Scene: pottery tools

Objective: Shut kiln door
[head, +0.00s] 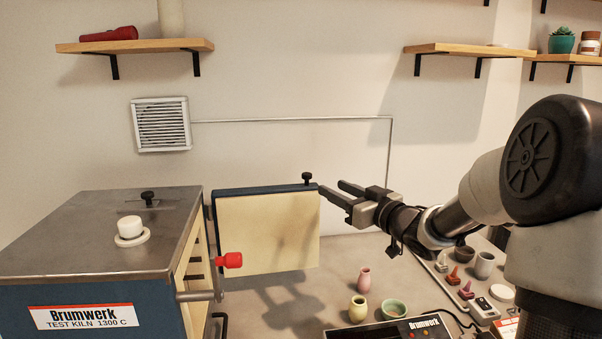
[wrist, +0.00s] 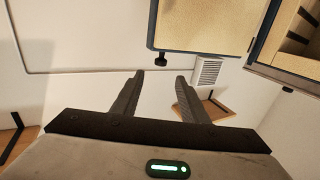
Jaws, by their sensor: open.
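The kiln (head: 105,240) stands at the left, a blue body with a steel top. Its door (head: 266,232) is swung wide open, with the cream inner face toward the head camera and a blue edge along the top. A black knob (head: 307,178) stands at the door's top free corner. My gripper (head: 330,188) is open and empty beside that free edge; I cannot tell whether it touches. In the wrist view the door (wrist: 205,24) is at the top, the knob (wrist: 160,60) hangs at its corner, and the open kiln chamber (wrist: 300,40) shows at the right.
A red-handled latch (head: 230,260) sticks out from the kiln front. A pink vase (head: 364,279), a yellow vase (head: 358,309) and a green bowl (head: 393,309) stand on the bench below the gripper. A tray with small items (head: 470,285) is at the right. Wall shelves (head: 470,50) hang above.

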